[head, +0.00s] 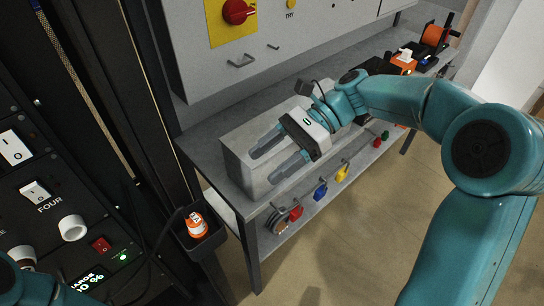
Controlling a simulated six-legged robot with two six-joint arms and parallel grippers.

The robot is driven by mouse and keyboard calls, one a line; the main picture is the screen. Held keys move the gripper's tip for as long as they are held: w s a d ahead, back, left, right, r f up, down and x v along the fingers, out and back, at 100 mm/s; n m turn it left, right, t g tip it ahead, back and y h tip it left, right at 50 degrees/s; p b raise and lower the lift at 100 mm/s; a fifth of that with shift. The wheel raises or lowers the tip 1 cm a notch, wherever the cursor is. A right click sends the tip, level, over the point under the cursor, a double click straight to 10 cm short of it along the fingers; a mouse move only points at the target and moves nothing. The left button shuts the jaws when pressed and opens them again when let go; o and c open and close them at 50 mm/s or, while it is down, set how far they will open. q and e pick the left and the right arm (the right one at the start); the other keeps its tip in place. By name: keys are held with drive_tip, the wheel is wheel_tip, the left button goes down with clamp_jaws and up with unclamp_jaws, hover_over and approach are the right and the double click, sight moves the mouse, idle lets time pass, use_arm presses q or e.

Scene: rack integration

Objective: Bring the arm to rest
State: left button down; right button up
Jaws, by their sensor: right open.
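My right arm (410,95) comes in from the right and reaches over a grey workbench (200,148). Its gripper (262,168) is open, with two grey fingers apart and nothing between them. It is in front of or above a light grey box (238,165) on the bench; I cannot tell whether they touch. Part of a teal link of my left arm shows at the lower left corner, but its gripper is out of view.
A black rack panel (60,190) with switches and knobs stands at the left. A small holder (205,240) carries an orange bottle (195,224). A grey cabinet (200,75) with a red rotary switch (238,12) stands behind. Floor at the lower middle is clear.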

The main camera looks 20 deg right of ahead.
wheel_tip(320, 180, down, 24)
drive_tip(key=s+a+n+h, duration=0.2)
drive_tip(key=n+h, duration=0.1)
drive_tip(key=h, duration=0.2)
drive_tip(key=s+a+f+n+t+h, duration=0.1)
drive_tip(key=s+f+n+h, duration=0.1)
drive_tip(key=s+f+n, duration=0.3)
drive_tip(key=s+a+f+n+t+h, duration=0.1)
drive_tip(key=s+f+n+h, duration=0.1)
drive_tip(key=s+f+n, duration=0.4)
wheel_tip(320, 180, down, 5)
drive_tip(key=shift+s+a+f, duration=0.1)
drive_tip(key=shift+s+a, duration=0.1)
drive_tip(key=shift+s, duration=0.25)
